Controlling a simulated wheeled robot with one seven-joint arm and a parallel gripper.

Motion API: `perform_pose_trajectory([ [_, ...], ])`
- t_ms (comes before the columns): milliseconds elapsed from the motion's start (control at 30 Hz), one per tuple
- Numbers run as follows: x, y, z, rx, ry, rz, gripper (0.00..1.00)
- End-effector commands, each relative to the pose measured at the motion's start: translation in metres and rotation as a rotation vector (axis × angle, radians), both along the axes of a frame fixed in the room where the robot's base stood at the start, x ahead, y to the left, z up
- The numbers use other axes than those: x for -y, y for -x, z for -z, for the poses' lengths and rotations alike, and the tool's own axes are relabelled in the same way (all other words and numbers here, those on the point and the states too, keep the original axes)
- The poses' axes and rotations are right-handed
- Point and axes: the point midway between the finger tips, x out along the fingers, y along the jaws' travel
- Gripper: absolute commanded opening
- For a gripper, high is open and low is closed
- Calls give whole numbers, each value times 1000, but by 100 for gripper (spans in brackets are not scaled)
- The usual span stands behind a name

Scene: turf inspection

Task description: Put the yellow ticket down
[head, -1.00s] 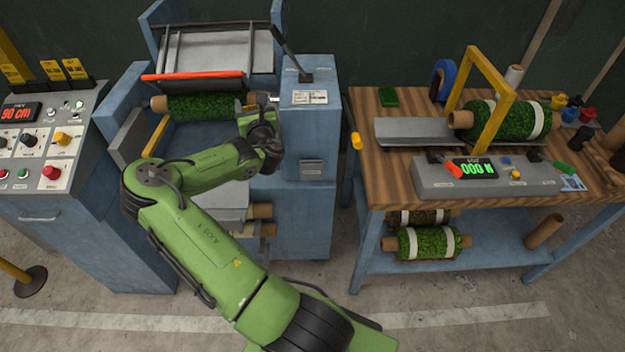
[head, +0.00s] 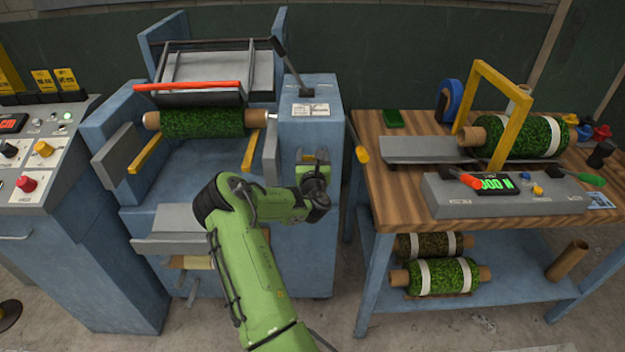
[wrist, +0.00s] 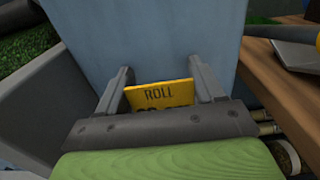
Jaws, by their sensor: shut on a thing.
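The yellow ticket (wrist: 160,96) is upright between the two fingers of my gripper (wrist: 160,72) in the wrist view. It shows the word "ROLL"; the print below is partly hidden by the gripper body. My gripper (head: 312,158) is shut on the ticket. In the head view it is in front of the blue pillar (head: 312,128) at the right of the turf machine. The small grey holder on the pillar's front is now mostly hidden behind my gripper. I cannot tell whether the ticket touches the pillar.
A green turf roll (head: 200,124) lies across the machine to the left. A control desk (head: 60,150) stands at the far left.

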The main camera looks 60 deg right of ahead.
Motion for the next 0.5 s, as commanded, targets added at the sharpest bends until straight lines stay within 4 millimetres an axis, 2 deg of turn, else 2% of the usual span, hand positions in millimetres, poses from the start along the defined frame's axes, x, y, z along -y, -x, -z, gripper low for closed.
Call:
perform_pose_trajectory([
  [200,0,0,40,2,0,0,39],
  [500,0,0,41,0,1,-1,39],
])
